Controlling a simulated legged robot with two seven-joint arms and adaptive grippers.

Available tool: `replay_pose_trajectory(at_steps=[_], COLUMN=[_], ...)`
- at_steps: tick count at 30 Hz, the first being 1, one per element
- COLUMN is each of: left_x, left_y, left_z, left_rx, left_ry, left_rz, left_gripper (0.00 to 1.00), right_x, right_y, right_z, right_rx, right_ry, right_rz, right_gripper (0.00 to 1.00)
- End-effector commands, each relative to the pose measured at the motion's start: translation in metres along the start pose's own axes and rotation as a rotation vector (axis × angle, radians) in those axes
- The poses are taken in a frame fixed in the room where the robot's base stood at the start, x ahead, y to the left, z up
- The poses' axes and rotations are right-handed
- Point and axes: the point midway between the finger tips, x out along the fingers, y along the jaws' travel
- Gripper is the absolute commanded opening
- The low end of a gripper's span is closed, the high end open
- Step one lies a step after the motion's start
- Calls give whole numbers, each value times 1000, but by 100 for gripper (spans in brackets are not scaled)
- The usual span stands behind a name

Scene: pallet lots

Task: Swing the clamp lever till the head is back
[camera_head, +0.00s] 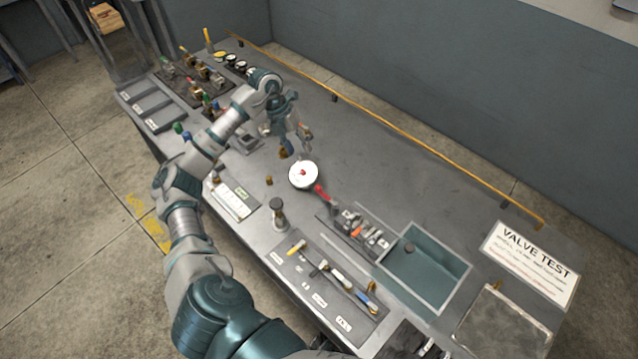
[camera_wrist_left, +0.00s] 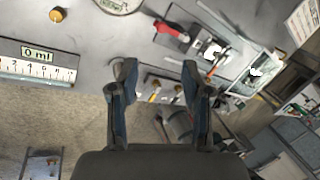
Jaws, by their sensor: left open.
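A red lever (camera_head: 322,193) lies beside a round white dial on the workbench, at the end of a grey fixture. It also shows in the left wrist view (camera_wrist_left: 172,32) beyond my fingers. I cannot tell for sure whether this is the clamp lever, and its clamp head is too small to make out. My left gripper (camera_head: 298,146) is above the bench, just behind the dial in the head view. In the left wrist view the fingers (camera_wrist_left: 158,75) are apart, with nothing held between them. My right gripper is not in view.
The white dial (camera_head: 303,174) stands close to my left gripper. A grey fixture (camera_head: 360,230), an open bin (camera_head: 428,268) and a tool tray (camera_head: 318,280) are nearer the front. A yellow rail (camera_head: 400,140) runs along the back edge. The bench's back middle is clear.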

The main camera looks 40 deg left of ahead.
Motion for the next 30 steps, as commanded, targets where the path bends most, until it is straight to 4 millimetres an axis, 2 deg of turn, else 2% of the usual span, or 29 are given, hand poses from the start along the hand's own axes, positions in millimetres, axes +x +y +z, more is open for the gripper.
replay_pose_trajectory(at_steps=[11,18,24,30], left_x=[85,135,157,162], left_y=[-4,-2,0,-1], left_z=[-2,-1,0,0], left_rx=[1,0,0,1], left_ry=[3,3,1,-1], left_rz=[2,0,-1,0], left_gripper=[48,48,48,48], right_x=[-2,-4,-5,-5], right_y=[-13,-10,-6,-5], right_z=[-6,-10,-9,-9], right_rx=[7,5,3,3], right_ry=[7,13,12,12], right_rz=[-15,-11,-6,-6], right_gripper=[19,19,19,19])
